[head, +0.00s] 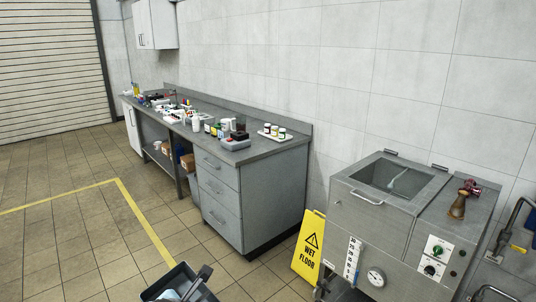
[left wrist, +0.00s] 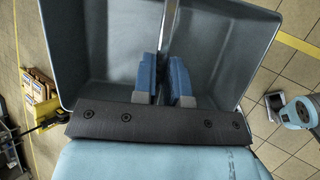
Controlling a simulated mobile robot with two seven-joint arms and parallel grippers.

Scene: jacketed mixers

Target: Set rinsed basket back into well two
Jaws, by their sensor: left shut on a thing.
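My left gripper (left wrist: 166,68) shows in the left wrist view with two blue fingers, shut on a thin grey bar (left wrist: 170,28). The bar runs up across a large grey open tub (left wrist: 95,35). I cannot tell whether the bar joins the tub or is the basket's handle. A similar dark tub (head: 160,281) shows cut off at the bottom edge of the head view, with pale blue and black parts in it. Numbered wells are not recognisable. My right gripper is not in view.
A yellow wet floor sign (head: 309,247) stands against the mixer's left side. A grey bench (head: 262,152) with drawers, jars and small items runs along the wall. A red-and-brown fitting (head: 460,203) stands on the mixer's right top. Tiled floor at the left is clear.

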